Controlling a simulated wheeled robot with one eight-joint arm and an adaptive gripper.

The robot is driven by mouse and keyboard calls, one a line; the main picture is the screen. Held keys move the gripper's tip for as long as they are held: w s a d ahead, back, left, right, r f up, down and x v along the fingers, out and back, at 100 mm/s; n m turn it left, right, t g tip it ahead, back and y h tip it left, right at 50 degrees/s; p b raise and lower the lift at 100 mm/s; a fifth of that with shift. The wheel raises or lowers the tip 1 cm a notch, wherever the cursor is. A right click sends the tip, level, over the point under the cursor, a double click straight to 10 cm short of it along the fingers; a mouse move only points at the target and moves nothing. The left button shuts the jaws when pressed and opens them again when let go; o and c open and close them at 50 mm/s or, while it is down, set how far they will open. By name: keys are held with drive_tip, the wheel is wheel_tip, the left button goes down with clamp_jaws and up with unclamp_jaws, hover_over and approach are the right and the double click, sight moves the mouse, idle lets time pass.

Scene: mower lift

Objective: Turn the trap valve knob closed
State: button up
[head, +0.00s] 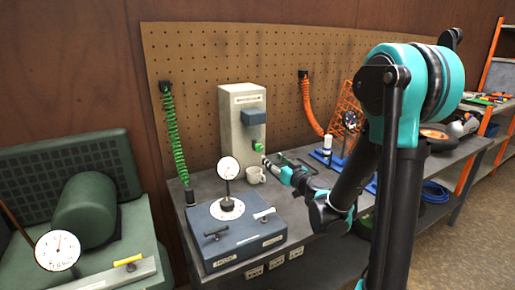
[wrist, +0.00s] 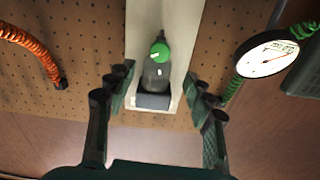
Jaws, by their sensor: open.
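A round green knob (head: 258,147) with a pale mark sits low on the front of an upright pale grey cabinet (head: 230,125). In the wrist view the knob (wrist: 160,51) is just beyond the gap between my fingers, near the middle. A dark body and a grey block (wrist: 153,101) show beside it on the cabinet. My gripper (wrist: 162,88) is open and empty, its fingers apart on both sides. In the head view my gripper (head: 268,162) is small, just right of and below the knob. I see no contact with the knob.
A green coiled hose (head: 175,135) and an orange one (head: 312,105) hang on the pegboard (head: 215,50).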

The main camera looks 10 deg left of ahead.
sight(255, 143)
drive_tip(key=x, duration=1.5)
drive_tip(key=shift+a, duration=0.1)
drive_tip(key=shift+c, duration=0.4)
drive_tip(key=c, duration=1.1)
drive_tip(key=shift+m, duration=0.7)
clamp_jaws()
drive_tip(key=o, duration=1.2)
unclamp_jaws()
drive_tip(key=v, duration=1.2)
